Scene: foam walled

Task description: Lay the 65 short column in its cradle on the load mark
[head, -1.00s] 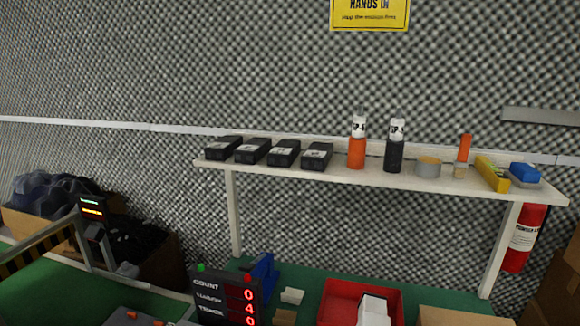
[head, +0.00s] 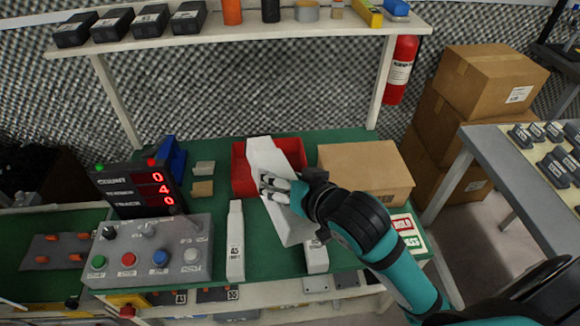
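A large white column (head: 262,155) stands tilted in the middle of the head view, its upper end in front of the red bin. No number is readable on it. My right gripper (head: 268,188) lies across its face, with pale fingers over it; whether they close on it is unclear. A white column marked 45 (head: 236,225) is on the green bench to the left. Another short white column (head: 316,255) with a small label is just right of the large column's lower end. I cannot make out the cradle or load mark. My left gripper is out of view.
A red bin (head: 241,172) and cardboard box (head: 365,165) stand on the green bench (head: 212,158). A counter display (head: 135,187) and button box (head: 150,252) are at left. A shelf (head: 240,33) spans above. Stacked cartons (head: 485,75) and a grey table (head: 490,150) are at right.

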